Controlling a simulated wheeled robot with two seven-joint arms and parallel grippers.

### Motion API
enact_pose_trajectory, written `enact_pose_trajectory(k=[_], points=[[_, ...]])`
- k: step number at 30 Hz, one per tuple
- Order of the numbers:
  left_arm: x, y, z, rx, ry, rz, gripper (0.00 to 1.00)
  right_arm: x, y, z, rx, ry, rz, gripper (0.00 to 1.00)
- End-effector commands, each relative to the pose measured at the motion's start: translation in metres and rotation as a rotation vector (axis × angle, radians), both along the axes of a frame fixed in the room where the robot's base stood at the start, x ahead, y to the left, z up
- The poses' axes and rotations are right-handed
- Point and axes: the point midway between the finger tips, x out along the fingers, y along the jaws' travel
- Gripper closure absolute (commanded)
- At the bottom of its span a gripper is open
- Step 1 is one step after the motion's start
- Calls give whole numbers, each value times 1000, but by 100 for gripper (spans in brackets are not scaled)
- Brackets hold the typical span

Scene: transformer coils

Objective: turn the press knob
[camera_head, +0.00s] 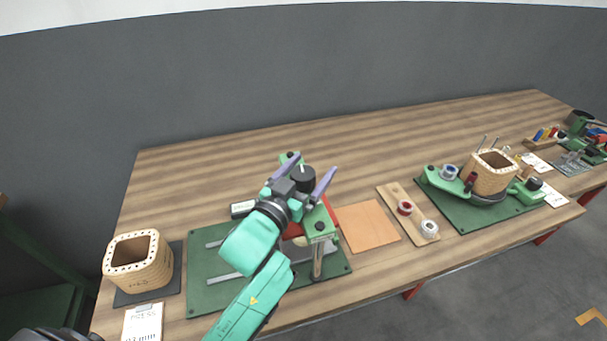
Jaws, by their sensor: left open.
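The press (318,222) is a green frame on a green base plate (205,297) with grey rails, left of the table's middle. A black round knob (303,177) shows at the top of the press. My left gripper (316,164) is open, with its two purple fingers on either side of the knob. I cannot tell whether either finger touches it. My left arm and gripper hide much of the press and base plate. My right gripper is out of view.
A wooden coil former (138,264) stands on a dark mat at left, with a label card (142,322) before it. Right of the press are an orange-brown board (368,227), a wooden strip with spools (393,196), and a green winding fixture (445,184). The table's back is clear.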

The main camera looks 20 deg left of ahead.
Motion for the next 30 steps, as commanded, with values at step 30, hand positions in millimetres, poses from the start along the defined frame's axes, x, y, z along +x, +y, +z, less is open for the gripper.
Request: enact_pose_trajectory(k=[30], points=[[-139,36,1,1,-1,0,6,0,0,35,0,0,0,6]])
